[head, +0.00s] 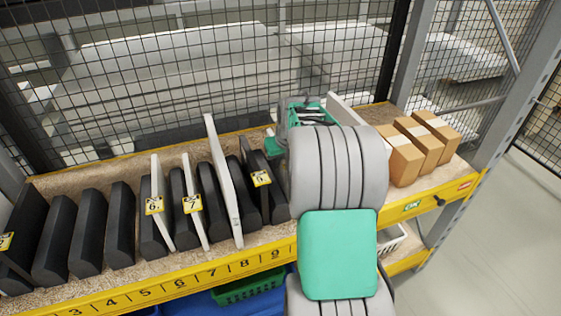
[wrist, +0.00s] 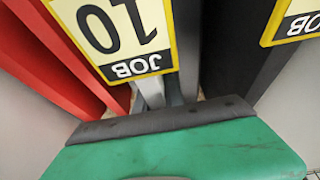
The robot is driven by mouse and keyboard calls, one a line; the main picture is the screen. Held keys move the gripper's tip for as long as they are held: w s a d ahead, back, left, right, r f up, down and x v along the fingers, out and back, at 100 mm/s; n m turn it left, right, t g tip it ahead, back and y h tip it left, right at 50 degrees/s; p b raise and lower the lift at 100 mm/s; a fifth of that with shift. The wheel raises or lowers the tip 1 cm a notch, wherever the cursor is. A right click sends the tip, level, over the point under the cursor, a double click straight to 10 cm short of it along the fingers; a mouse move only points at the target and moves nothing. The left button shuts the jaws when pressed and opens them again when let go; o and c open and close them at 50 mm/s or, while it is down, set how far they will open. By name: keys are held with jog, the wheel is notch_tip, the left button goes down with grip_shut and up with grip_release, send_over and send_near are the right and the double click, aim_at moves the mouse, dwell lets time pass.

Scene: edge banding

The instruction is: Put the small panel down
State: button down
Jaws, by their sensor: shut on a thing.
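My gripper (head: 308,112) is over the right part of the shelf in the head view, largely hidden behind my own arm. It is shut on the small panel. A pale upright panel (head: 343,107) shows just right of it, mostly hidden by my arm; I cannot tell whether this is the one held. In the wrist view, narrow grey upright strips (wrist: 183,55) stand beyond my gripper's green body, next to a yellow-edged tag (wrist: 115,35) reading JOB 10 upside down. The panel's lower edge and its contact with the shelf are hidden.
Black dividers (head: 120,225) line the shelf, with white panels (head: 224,183) leaning between some. Numbered tags (head: 192,204) hang there. Brown boxes (head: 420,145) stand at the right end. Wire mesh (head: 230,65) rises behind. Red upright pieces (wrist: 60,60) flank the left in the wrist view.

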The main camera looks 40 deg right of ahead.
jog(key=c, duration=1.9)
grip_release()
jog(key=shift+f, duration=0.15)
jog(key=o, duration=0.5)
jog(key=shift+c, duration=0.2)
jog(key=v, duration=1.2)
jog(key=shift+s+a+b, duration=0.1)
jog(key=shift+s+b, duration=0.05)
jog(key=shift+b, duration=0.25)
